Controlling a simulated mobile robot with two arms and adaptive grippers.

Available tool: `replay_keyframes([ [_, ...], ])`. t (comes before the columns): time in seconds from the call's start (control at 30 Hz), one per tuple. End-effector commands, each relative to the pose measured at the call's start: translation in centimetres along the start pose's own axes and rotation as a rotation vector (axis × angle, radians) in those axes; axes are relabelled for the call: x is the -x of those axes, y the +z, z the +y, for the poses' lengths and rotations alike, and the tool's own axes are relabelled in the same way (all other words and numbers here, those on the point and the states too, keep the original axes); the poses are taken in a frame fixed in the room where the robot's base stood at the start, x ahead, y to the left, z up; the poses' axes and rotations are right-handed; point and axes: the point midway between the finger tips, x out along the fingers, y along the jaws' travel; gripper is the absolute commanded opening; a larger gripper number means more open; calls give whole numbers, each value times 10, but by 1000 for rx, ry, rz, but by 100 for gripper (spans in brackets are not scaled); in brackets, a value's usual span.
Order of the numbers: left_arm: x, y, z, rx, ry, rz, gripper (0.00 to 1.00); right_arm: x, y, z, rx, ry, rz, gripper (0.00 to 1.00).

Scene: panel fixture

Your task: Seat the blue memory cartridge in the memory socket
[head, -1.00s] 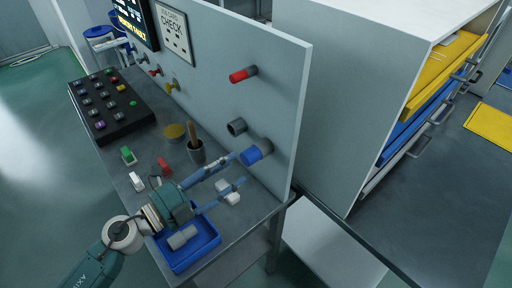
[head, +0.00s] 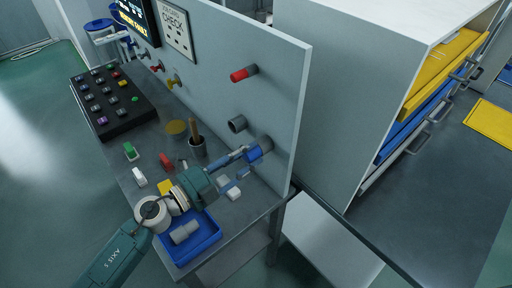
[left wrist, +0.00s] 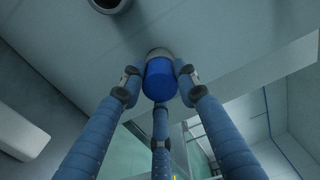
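The blue cartridge (head: 254,154) sticks out of a grey collar (head: 266,144) low on the upright panel's right part. In the left wrist view the blue cartridge (left wrist: 160,80) shows end-on, with its grey collar (left wrist: 158,53) behind it. My left gripper (head: 247,162) is at the cartridge, its fingers spread around the sides and below. In the wrist view the left gripper (left wrist: 158,80) appears open, with narrow gaps beside the cartridge; firm contact is not clear. An empty dark round socket (head: 237,125) is above and left of it. My right gripper is not in view.
A blue tray (head: 212,250) holding a grey cylinder (head: 185,232) lies under my left arm. A cup (head: 197,150), small blocks and a black button box (head: 115,105) are on the bench. A red plug (head: 243,74) is higher on the panel (head: 285,80).

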Motion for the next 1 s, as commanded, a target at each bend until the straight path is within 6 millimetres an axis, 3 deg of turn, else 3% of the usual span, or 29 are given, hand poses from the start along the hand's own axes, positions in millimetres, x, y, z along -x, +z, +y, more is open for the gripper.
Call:
replay_keyframes([
  [0.03,0,0,0,0,0,0,11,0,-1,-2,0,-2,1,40],
  [0.1,0,0,0,0,0,0,0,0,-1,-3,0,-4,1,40],
  [0.3,0,0,0,0,0,0,0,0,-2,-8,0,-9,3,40],
  [0.33,0,0,0,0,0,0,24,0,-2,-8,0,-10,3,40],
  [0.47,0,0,0,0,0,0,0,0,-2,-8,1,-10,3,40],
  [1.0,9,1,0,0,0,-1,0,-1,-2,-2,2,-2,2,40],
])
